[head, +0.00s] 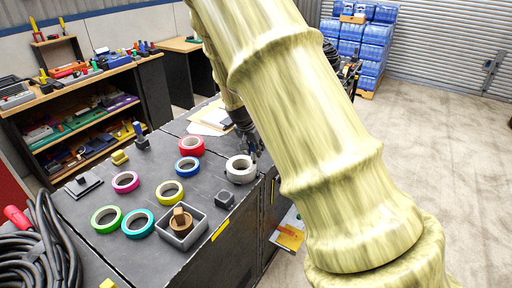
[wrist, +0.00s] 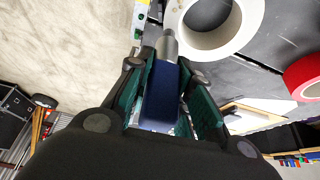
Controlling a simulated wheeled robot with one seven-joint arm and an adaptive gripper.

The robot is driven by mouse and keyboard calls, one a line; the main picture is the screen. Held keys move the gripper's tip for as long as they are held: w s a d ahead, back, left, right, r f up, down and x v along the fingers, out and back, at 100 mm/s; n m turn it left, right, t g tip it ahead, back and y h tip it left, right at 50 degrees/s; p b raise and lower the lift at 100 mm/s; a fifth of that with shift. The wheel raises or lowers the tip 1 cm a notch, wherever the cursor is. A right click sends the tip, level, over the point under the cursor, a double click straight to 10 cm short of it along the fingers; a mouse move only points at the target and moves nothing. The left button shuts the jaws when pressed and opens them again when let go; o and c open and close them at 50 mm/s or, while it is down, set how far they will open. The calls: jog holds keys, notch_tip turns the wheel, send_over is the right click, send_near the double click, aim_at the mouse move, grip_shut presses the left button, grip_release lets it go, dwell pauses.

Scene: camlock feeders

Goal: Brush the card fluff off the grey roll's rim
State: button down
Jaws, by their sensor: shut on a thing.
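The grey roll (head: 238,178), a pale thick ring, lies near the table's right edge. In the wrist view the roll (wrist: 238,36) is at the top, cut off by the frame. My gripper (wrist: 167,68) is shut on a blue-handled brush (wrist: 160,100) with a grey metal collar, pointing at the roll's rim. The brush tip is beside or against the rim; I cannot tell if it touches. In the head view my gripper (head: 252,146) is just behind and right of the roll, partly hidden by my arm. I cannot make out the card fluff.
A red roll (head: 191,146) and a blue roll (head: 188,167) lie left of the grey one, with yellow, pink, green and cyan rolls further off. A grey tray (head: 199,232) holds a brown piece. A small dark block (head: 225,200) sits near the front edge.

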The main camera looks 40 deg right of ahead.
jog(key=shift+f+b, duration=0.3)
jog(key=shift+f, duration=0.3)
dwell(0.4)
dwell(0.9)
jog(key=shift+s+a, duration=0.3)
jog(key=shift+a, duration=0.3)
jog(key=shift+s+a, duration=0.25)
jog(key=shift+a, duration=0.4)
jog(key=shift+s+a, duration=0.3)
jog(key=shift+a, duration=0.3)
jog(key=shift+d, duration=0.15)
jog(key=shift+w+d, duration=0.45)
jog(key=shift+d, duration=0.4)
jog(key=shift+w+d, duration=0.4)
jog(key=shift+d, duration=0.45)
jog(key=shift+r+p, duration=2.2)
jog(key=shift+r, duration=1.3)
